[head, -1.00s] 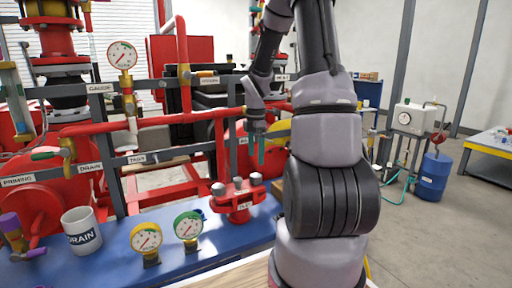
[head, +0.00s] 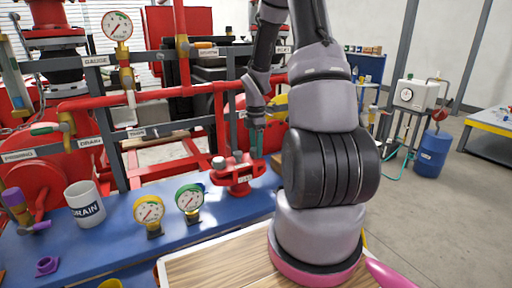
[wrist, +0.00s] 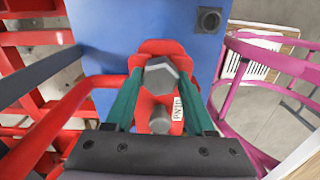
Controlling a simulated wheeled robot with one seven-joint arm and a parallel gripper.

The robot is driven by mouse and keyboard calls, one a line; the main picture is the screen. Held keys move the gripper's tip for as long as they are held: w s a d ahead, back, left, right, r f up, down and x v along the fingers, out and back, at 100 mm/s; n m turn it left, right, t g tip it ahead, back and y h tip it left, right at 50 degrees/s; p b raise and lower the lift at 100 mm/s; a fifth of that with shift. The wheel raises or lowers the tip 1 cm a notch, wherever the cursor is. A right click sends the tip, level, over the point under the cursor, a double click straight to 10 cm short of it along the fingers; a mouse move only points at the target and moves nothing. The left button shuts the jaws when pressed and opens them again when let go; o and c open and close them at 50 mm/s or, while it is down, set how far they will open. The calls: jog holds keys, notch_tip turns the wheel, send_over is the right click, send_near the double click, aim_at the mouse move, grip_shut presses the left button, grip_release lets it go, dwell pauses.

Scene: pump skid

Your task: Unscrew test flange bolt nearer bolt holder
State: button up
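The red test flange (head: 238,182) stands on the blue skid deck. It carries grey hex-head bolts. One bolt (head: 218,162) shows clear at its left in the head view. My gripper (head: 257,148) points down over the right part of the flange. In the wrist view, the green fingers of my gripper (wrist: 160,78) are apart, one on each side of a large bolt head (wrist: 160,75). Contact with it cannot be told. Another bolt (wrist: 160,119) sits closer to the palm, beside a white label. A dark square block with a round hole (wrist: 208,19) lies on the deck; I cannot tell whether it is the bolt holder.
Red pipes and grey rails (head: 140,132) run behind the flange. A wooden tray (head: 205,265) is in front. Open floor lies to the right.

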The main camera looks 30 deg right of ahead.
grip_shut()
jog(key=n, duration=0.6)
jog(key=shift+d, duration=0.1)
jog(key=n, duration=0.9)
jog(key=o, duration=0.8)
grip_release()
notch_tip(320, 180, up, 11)
jog(key=shift+f, duration=0.1)
